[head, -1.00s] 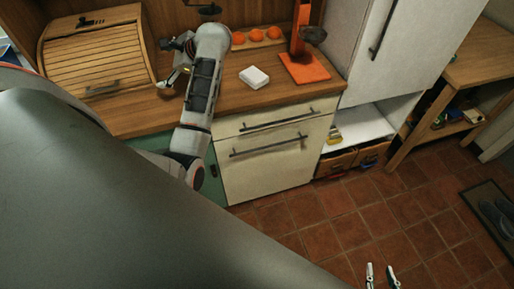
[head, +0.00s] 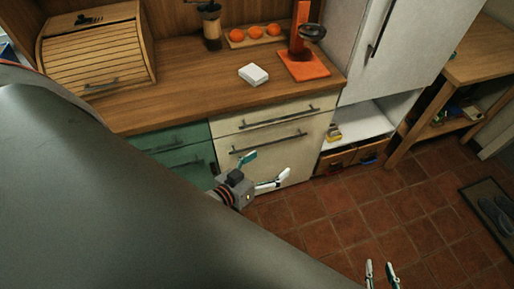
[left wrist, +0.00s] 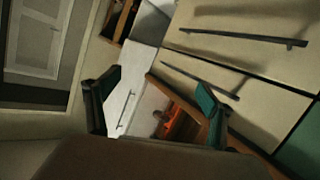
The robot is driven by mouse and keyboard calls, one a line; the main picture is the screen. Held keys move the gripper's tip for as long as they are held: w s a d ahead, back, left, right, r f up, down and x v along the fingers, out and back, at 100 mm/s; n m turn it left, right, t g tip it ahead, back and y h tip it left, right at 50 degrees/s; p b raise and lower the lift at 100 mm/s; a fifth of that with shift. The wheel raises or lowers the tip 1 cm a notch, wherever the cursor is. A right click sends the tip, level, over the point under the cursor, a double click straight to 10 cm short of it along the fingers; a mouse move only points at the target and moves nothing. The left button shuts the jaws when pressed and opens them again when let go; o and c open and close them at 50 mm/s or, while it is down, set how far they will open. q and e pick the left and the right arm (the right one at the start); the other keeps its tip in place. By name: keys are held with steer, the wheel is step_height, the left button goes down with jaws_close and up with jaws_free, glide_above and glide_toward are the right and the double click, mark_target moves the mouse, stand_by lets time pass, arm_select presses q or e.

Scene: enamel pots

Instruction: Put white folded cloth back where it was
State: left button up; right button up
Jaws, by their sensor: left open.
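The white folded cloth (head: 253,74) lies flat on the wooden counter (head: 185,99), left of the orange scale. My left gripper (head: 271,170) is in front of the cream drawers, below the counter edge and away from the cloth. Its fingers are spread with nothing between them; they also show in the left wrist view (left wrist: 158,108). The cloth does not show in the left wrist view. My right gripper (head: 381,276) shows only its fingertips, apart and empty, over the floor at the bottom edge.
A wooden bread box (head: 97,55) stands on the counter at left. A coffee grinder (head: 210,27), a board with orange fruits and an orange scale (head: 303,65) stand behind and right of the cloth. A tall white cabinet (head: 390,40) rises at right. Counter left of the cloth is clear.

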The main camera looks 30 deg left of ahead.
arm_select(q)
steer(key=s+d+f+m+g, duration=0.2)
steer(key=s+f+m+g, duration=0.2)
steer(key=s+f, duration=0.4)
steer(key=shift+s+f+m, duration=0.3)
steer(key=shift+s, duration=0.25)
stand_by(0.4)
